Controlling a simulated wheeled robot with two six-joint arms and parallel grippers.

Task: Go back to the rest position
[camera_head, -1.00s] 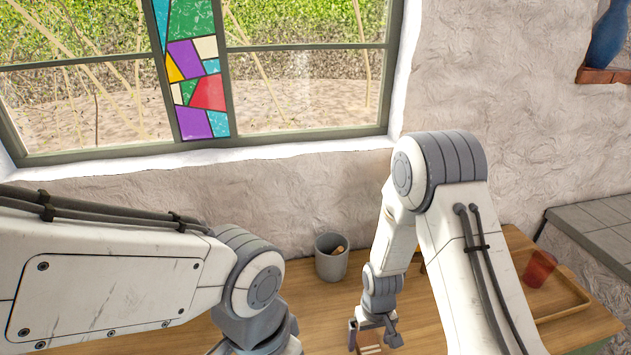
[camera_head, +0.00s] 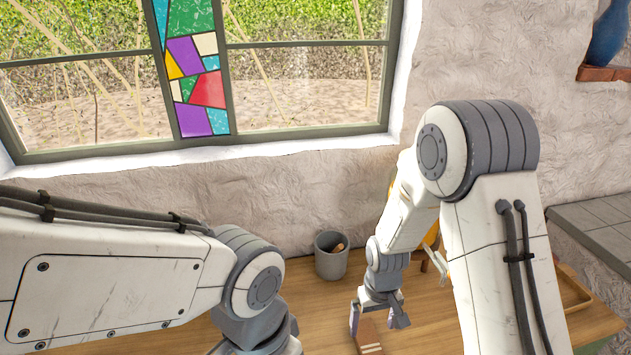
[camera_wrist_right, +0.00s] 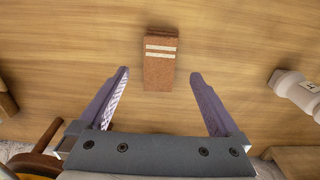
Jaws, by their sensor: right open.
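My right gripper (camera_head: 379,318) is open and empty above the wooden counter (camera_head: 300,318). In the right wrist view its two fingers (camera_wrist_right: 161,103) stand wide apart, with a reddish-brown block with two pale stripes (camera_wrist_right: 160,60) lying on the wood beyond and between the fingertips. The block also shows in the head view (camera_head: 370,338), just below the right gripper. It is cut off by the bottom edge there. I cannot tell the exact height of the gripper over it. My left arm comes in from the left, and its gripper is out of view.
A grey pot (camera_head: 331,256) with something tan inside stands at the back of the counter by the wall. A wooden tray (camera_head: 574,290) is at the right, partly hidden by my right arm. A white object (camera_wrist_right: 297,90) lies at the right in the wrist view.

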